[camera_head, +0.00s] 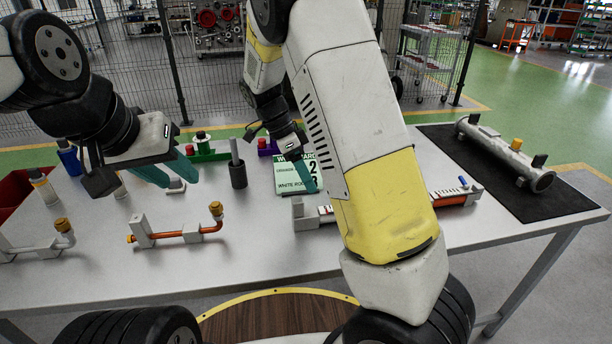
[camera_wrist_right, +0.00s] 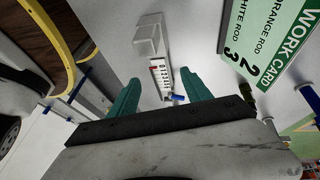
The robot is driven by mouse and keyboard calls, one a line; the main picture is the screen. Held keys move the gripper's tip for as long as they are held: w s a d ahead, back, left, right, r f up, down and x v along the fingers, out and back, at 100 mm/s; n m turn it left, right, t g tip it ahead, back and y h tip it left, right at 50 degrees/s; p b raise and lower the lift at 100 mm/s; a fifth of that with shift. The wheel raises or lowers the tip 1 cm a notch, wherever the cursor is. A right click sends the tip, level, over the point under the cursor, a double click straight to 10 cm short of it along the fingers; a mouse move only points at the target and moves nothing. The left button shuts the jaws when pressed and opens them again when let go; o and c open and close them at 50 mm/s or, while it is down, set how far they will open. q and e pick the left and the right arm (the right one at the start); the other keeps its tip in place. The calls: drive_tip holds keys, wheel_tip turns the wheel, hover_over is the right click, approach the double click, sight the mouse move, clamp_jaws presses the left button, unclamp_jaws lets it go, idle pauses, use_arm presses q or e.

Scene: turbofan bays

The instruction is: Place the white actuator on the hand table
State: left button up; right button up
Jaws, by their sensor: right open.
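A long pale device (camera_head: 455,197) with grey-white end blocks, a red-orange strip and a blue pin lies on the grey table (camera_head: 270,245), partly hidden behind my right arm. It also shows between the fingers in the right wrist view (camera_wrist_right: 160,75), apart from them. A pale grey-white cylinder (camera_head: 500,152) with orange and dark fittings lies on a black mat (camera_head: 465,160) at the right. I cannot tell which one is the white actuator. My right gripper (camera_head: 304,176) is open and empty above the table (camera_wrist_right: 161,88). My left gripper (camera_head: 170,174) is open, above the table's left part.
A green-and-white work card (camera_head: 287,180) is beside my right gripper. Orange-ended pipe pieces (camera_head: 185,233) stand at front left. A dark holder (camera_head: 238,175), small coloured parts and a red bin (camera_head: 12,192) are further back. The table's front middle is clear.

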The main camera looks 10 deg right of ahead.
drive_tip(key=s+d+r+n+t+y, duration=0.2)
drive_tip(key=s+r+n+t+y, duration=0.1)
drive_tip(key=s+r+n, duration=0.5)
drive_tip(key=s+d+r+n+t+y, duration=0.2)
drive_tip(key=s+r+n+t, duration=0.3)
drive_tip(key=s+r+n, duration=0.3)
drive_tip(key=s+n+y, duration=0.1)
drive_tip(key=s, duration=0.2)
drive_tip(key=shift+s+r+n+y, duration=0.3)
drive_tip(key=shift+n+y, duration=0.1)
